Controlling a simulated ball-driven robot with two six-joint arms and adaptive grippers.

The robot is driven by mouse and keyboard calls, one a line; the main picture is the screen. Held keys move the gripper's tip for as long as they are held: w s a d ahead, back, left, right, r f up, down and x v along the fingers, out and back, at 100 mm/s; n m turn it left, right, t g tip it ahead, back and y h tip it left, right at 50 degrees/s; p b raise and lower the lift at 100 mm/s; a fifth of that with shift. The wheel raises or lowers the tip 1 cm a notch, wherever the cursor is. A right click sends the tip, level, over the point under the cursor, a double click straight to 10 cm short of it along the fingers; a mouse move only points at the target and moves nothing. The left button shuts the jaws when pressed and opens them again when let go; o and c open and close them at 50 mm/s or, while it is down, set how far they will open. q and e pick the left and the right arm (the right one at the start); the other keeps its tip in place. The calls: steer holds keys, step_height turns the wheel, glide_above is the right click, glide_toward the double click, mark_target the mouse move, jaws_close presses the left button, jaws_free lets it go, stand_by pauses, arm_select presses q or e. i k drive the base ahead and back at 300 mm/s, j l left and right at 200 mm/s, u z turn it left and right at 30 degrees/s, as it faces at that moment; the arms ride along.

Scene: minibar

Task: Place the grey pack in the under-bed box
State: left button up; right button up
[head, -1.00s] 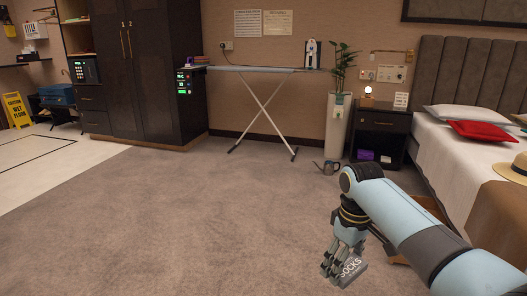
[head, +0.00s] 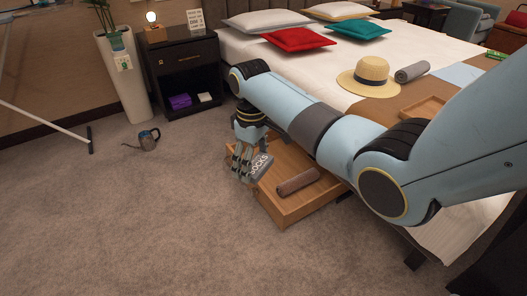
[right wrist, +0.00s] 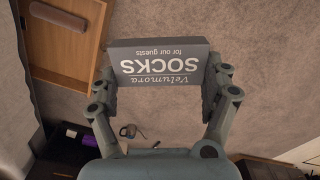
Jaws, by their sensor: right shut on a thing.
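The grey pack (head: 260,166), labelled "SOCKS", is held in my right gripper (head: 247,170). In the right wrist view the grey pack (right wrist: 160,68) sits between the two fingers of the right gripper (right wrist: 163,88), which is shut on its ends. The under-bed box (head: 284,218) is a shallow wooden drawer-like box sticking out beside the bed. In the head view the pack overlaps the box's left rim; I cannot tell its exact height above it. The box also shows at upper left in the right wrist view (right wrist: 50,83), apart from the pack. My left gripper is not in view.
A brown roll (head: 298,182) lies in the box. The bed (head: 330,65) stands behind, with a straw hat (head: 369,76) on it. A dark nightstand (head: 184,70), a planter (head: 125,75) and a watering can (head: 148,139) are at left. The carpet at front left is clear.

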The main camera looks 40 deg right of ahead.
mark_target(274, 173)
steer(key=i+z, duration=0.15)
steer(key=i, duration=0.35)
steer(key=i+j+z, duration=0.15)
steer(key=i, duration=0.35)
steer(key=i+j+z, duration=0.15)
steer(key=i, duration=0.35)
steer(key=i+j+z, duration=0.15)
steer(key=i, duration=0.35)
